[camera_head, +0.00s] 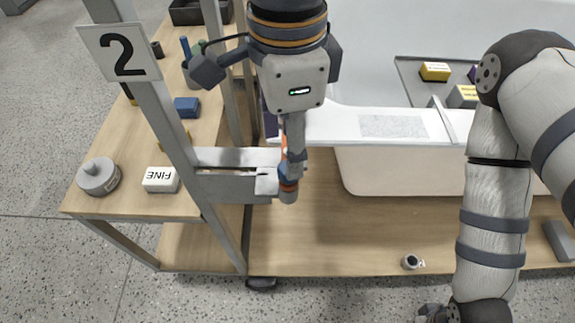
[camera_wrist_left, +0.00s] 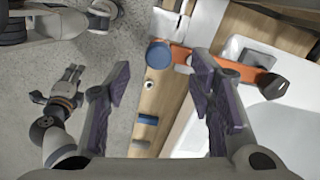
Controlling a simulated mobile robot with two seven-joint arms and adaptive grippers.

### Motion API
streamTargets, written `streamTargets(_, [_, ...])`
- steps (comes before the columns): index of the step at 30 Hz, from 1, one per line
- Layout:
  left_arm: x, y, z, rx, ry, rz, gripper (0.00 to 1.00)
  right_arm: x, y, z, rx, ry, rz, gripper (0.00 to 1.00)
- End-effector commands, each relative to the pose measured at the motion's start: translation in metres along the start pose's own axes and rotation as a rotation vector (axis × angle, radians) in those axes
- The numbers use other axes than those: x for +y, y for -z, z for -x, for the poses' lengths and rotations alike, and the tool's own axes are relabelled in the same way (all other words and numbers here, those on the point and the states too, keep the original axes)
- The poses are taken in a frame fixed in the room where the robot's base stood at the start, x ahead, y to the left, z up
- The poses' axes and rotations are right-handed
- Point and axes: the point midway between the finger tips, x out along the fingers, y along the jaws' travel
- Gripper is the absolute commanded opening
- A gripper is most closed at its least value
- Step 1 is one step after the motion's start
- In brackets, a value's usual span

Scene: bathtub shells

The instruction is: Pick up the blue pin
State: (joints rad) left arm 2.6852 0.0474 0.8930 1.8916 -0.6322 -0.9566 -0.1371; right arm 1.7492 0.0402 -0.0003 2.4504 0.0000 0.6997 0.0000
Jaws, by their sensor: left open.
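A round blue piece (camera_wrist_left: 159,54) sits at the end of an orange bar in the left wrist view; I cannot tell whether it is the blue pin. Blue and orange parts (camera_head: 288,184) also show near the metal bracket in the head view. A thin blue upright piece (camera_head: 185,47) stands at the back of the left shelf. My left gripper (camera_head: 291,150) points down over the bracket. In the left wrist view its fingers (camera_wrist_left: 160,64) are apart, with the round blue piece seen between them. My right gripper (camera_head: 434,314) is cut off at the bottom edge; it shows small in the left wrist view.
The left shelf (camera_head: 135,180) holds a blue box (camera_head: 187,107), a grey round weight (camera_head: 98,176) and a white FINE block (camera_head: 161,180). A white tub shell (camera_head: 400,165) lies to the right. A metal post stands left.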

Motion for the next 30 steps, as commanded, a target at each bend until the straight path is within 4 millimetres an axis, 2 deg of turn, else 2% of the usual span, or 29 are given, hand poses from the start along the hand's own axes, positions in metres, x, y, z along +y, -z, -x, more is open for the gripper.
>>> streamTargets(7, [0.004, 0.0, -0.046, -0.002, -0.004, -0.001, 0.49, 0.0, -0.004, -0.006, -0.019, 0.0, 0.0, 0.4])
streamTargets(10, [0.004, 0.001, -0.053, 0.001, 0.0, 0.0, 0.49, 0.0, -0.004, -0.007, -0.021, -0.001, 0.0, 0.4])
streamTargets(15, [0.003, 0.001, -0.052, 0.002, 0.003, 0.001, 0.49, 0.0, -0.004, -0.006, -0.019, 0.0, 0.0, 0.4])
streamTargets(16, [0.003, 0.001, -0.052, 0.002, 0.003, 0.001, 0.47, 0.0, -0.004, -0.006, -0.019, 0.0, 0.0, 0.4])
streamTargets(17, [0.003, 0.001, -0.052, 0.002, 0.003, 0.001, 0.4, 0.0, -0.004, -0.006, -0.019, 0.0, 0.0, 0.4])
streamTargets(22, [0.003, 0.0, -0.052, 0.002, 0.003, 0.001, 0.02, 0.0, -0.004, -0.006, -0.019, 0.0, 0.0, 0.4])
streamTargets(30, [0.003, 0.0, -0.052, 0.002, 0.002, 0.0, 0.0, 0.0, -0.004, -0.006, -0.019, 0.0, 0.0, 0.4])
